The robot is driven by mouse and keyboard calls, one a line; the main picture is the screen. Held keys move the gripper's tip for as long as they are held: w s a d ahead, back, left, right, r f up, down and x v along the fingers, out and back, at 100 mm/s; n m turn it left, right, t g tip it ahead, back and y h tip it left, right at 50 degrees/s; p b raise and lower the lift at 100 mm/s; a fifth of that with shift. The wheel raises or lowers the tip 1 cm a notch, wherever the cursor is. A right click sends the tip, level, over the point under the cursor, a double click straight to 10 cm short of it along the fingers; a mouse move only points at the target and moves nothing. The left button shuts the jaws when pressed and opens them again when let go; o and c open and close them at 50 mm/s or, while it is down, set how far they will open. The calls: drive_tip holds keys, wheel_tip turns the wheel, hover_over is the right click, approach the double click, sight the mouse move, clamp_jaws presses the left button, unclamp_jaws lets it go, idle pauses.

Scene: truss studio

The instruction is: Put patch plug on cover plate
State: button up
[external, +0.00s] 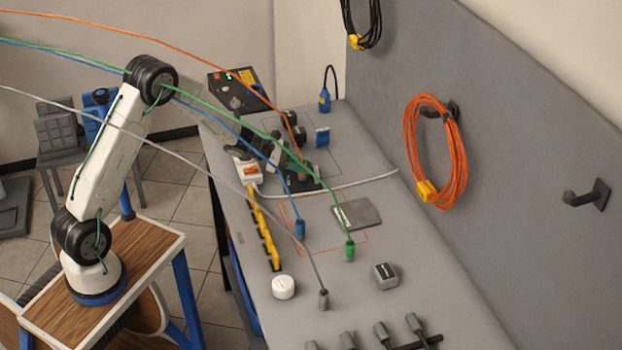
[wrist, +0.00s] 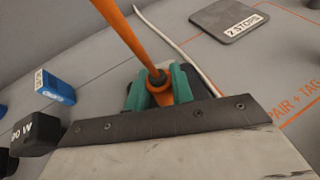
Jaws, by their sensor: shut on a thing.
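My gripper (external: 299,170) reaches over the bench with its green fingers low near the surface. In the wrist view my gripper (wrist: 159,88) is shut on an orange patch plug (wrist: 157,80), whose orange cable runs up and away. The plug's lower end is hidden between the fingers and by the gripper body. A flat grey plate (external: 357,213) with a label lies on the bench to the right of my gripper; in the wrist view this plate (wrist: 228,18) reads "STOPS". I cannot tell for certain that it is the cover plate. The plug is apart from it.
Blue (external: 300,229), green (external: 349,250) and grey (external: 323,299) plugs stand on the bench with cables overhead. A yellow strip (external: 263,235), a white round tub (external: 283,287) and a grey block (external: 385,276) are nearby. A white cable (wrist: 185,55) crosses behind my gripper.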

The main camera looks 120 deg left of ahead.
drive_tip(key=shift+f, duration=0.1)
drive_tip(key=o, duration=1)
